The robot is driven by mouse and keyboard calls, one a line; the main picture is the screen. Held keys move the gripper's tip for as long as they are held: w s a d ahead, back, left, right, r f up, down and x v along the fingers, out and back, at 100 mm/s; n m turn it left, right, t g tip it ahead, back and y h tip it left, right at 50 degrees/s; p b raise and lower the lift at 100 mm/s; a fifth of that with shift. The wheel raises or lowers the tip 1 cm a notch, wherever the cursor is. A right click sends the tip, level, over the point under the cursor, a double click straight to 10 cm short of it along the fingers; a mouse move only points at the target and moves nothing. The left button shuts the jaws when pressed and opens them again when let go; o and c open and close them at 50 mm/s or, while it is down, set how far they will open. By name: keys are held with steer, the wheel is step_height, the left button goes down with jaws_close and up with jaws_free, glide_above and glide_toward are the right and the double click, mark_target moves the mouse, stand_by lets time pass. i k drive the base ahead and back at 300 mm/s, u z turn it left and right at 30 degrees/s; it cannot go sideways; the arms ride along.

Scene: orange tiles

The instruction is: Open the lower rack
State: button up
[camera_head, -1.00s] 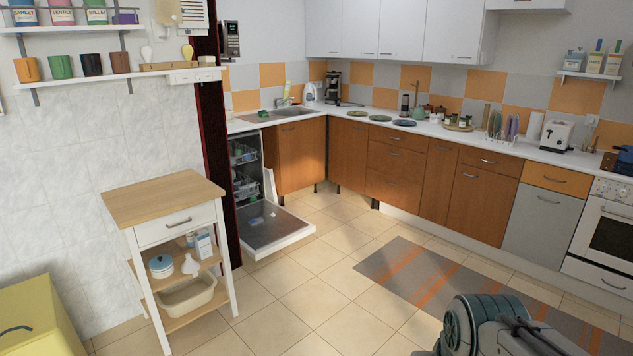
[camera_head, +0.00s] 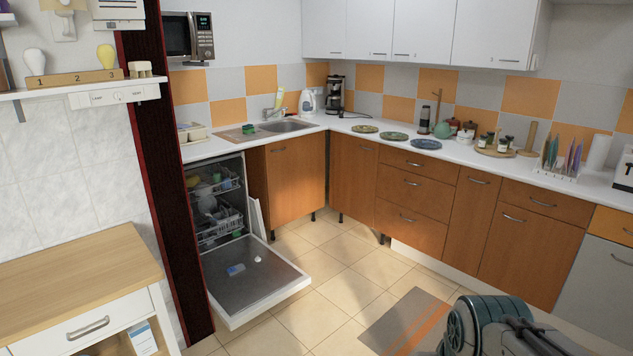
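The dishwasher stands at the left end of the counter, with its door (camera_head: 268,288) folded down flat in front. Its lower rack (camera_head: 218,226) is a wire basket inside the tub, holding several dishes, and looks pushed in. An upper rack (camera_head: 208,182) sits above it with a yellow and a green item. Part of my arm shows at the bottom right, well away from the dishwasher. My gripper's fingers are not visible.
A wooden-topped cart (camera_head: 75,280) stands at the left front, and a dark red post (camera_head: 165,170) rises between it and the dishwasher. Tiled floor (camera_head: 335,265) is free right of the door. A striped rug (camera_head: 405,320) lies further right.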

mark_target(218, 227)
steer(key=i, duration=5.95)
steer(key=u, duration=1.75)
steer(key=i, duration=1.25)
steer(key=u, duration=2.55)
